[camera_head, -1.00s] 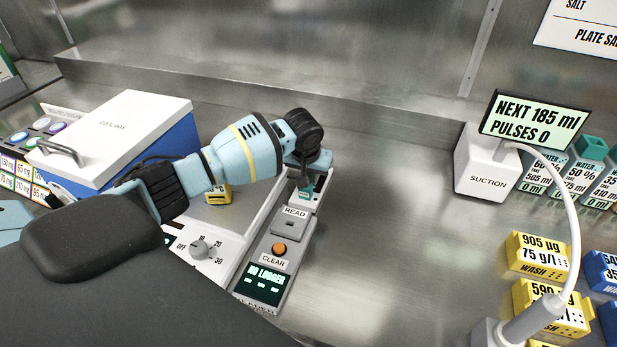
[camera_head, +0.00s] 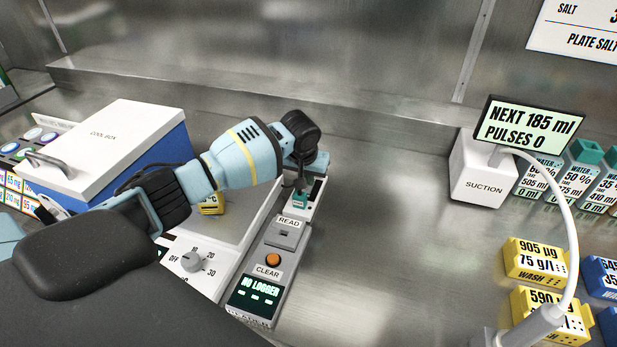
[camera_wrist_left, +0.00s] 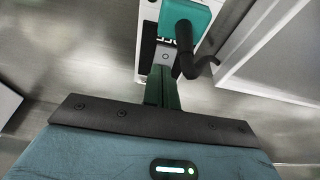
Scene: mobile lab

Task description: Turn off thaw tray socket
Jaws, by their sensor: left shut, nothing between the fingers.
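The socket (camera_head: 317,190) is a small white block behind the reader strip, beside the thaw tray (camera_head: 235,228). It carries a teal part with a small unreadable label (camera_head: 299,201). My left gripper (camera_head: 301,186) points down at the socket from above. In the left wrist view its fingers (camera_wrist_left: 162,88) are shut and empty, with tips close to the white socket body (camera_wrist_left: 148,38). I cannot tell whether the fingertips touch. My right gripper is out of view.
A reader strip with an orange button (camera_head: 273,260) and a "NO LOGGER" screen (camera_head: 256,294) stands in front of the socket. A cool box (camera_head: 120,140) is at left. The suction unit (camera_head: 482,172) and yellow wash blocks (camera_head: 535,260) are at right. The middle bench is clear.

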